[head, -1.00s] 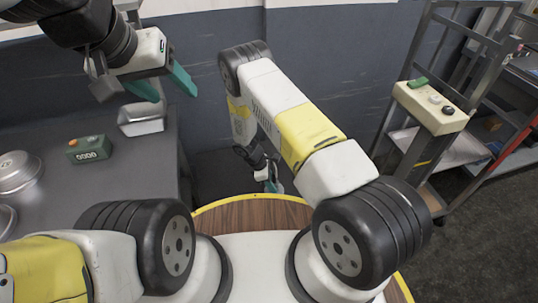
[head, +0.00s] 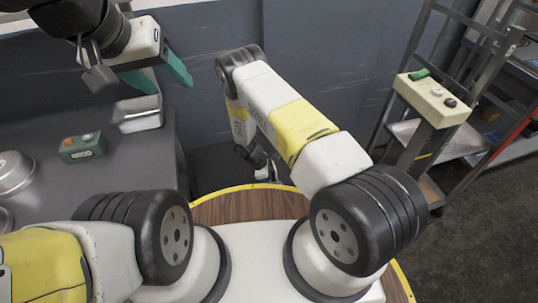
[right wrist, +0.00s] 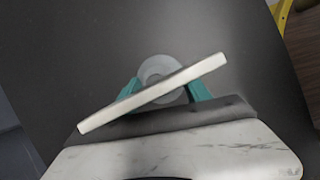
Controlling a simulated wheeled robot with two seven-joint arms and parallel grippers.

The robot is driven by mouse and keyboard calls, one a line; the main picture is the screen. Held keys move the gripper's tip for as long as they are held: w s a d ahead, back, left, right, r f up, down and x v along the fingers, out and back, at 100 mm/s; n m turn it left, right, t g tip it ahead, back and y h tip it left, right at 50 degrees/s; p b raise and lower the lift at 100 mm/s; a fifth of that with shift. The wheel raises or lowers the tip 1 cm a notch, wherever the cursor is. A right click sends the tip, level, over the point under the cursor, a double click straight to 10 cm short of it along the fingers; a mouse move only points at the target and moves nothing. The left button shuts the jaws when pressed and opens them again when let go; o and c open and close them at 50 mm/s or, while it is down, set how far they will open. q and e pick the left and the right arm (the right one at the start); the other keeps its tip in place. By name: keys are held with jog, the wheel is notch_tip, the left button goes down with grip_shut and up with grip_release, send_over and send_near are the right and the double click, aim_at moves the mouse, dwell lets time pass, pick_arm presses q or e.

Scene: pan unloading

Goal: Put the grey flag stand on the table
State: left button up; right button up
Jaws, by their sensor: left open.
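The grey flag stand (right wrist: 157,66) shows in the right wrist view as a pale grey round part, with a light bar (right wrist: 150,95) slanting across in front of it. The teal fingers of my right gripper (right wrist: 166,88) sit on both sides of it and appear shut on it; the bar hides part of the contact. In the head view my right gripper (head: 264,171) hangs low beside the table's right edge, small and partly hidden. My left gripper (head: 173,88) is open and empty above the far part of the dark grey table (head: 130,166).
On the table are a metal tray (head: 138,117), a green box with an orange button (head: 83,147) and a round metal lid or pan (head: 12,172) at the left. A metal rack cart with a control box (head: 432,100) stands at the right. A grey wall (head: 330,80) closes the back.

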jog(key=v, duration=1.2)
jog(key=d+r+m+t+y, duration=0.15)
jog(key=r+m, duration=0.25)
jog(key=r, duration=1.2)
jog(key=d+r+m+y, duration=0.2)
jog(key=d+r+m, duration=0.15)
jog(key=r, duration=1.15)
jog(key=s+d+r+m+t+y, duration=0.1)
jog(key=s+d+r+m+t, duration=0.1)
jog(key=s+r, duration=0.8)
jog(key=s+d+r+m+t+y, duration=0.2)
jog(key=s+d+r+m+t, duration=0.1)
jog(key=s+r+m, duration=0.4)
jog(key=shift+s+d+r, duration=0.45)
jog(key=shift+s+r, duration=1)
jog(key=shift+s, duration=0.55)
